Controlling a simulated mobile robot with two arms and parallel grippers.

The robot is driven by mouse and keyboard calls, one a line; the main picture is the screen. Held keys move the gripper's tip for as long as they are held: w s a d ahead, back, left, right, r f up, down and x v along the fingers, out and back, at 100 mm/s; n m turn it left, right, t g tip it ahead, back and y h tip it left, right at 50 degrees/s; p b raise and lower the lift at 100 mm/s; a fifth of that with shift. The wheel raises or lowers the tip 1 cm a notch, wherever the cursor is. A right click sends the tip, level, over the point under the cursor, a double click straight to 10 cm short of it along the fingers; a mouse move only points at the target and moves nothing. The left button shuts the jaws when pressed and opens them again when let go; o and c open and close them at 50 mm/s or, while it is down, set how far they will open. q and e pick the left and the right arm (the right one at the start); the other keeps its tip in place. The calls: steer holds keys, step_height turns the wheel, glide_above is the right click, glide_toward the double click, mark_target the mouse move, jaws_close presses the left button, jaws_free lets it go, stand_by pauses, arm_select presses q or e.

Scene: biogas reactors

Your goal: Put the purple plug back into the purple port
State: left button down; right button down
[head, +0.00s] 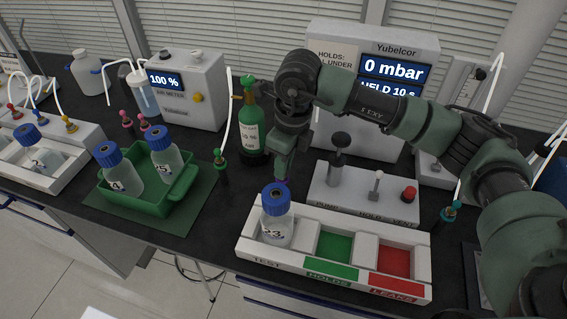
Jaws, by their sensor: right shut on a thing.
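My right gripper (284,172) reaches in from the right and points down, just above the blue cap of a bottle (275,228) that stands in the TEST slot. It is shut on a small purple piece (285,181), which looks like the purple plug; only a sliver shows below the fingers. I cannot tell whether the plug touches the cap. The purple port cannot be made out in this view. My left gripper is out of view.
The white tray (246,249) has a green HOLDS slot and a red LEAKS slot, both empty. A pump unit (345,202), the Yubelcor display (395,50) and a green gas cylinder (251,125) stand behind. A green tub (178,194) holds two bottles at left.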

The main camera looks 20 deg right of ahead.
stand_by(0.3)
steer(key=c, duration=1.3)
jaws_free()
step_height(320, 180, up, 8)
steer(key=b, duration=0.1)
steer(key=shift+s+d, duration=0.3)
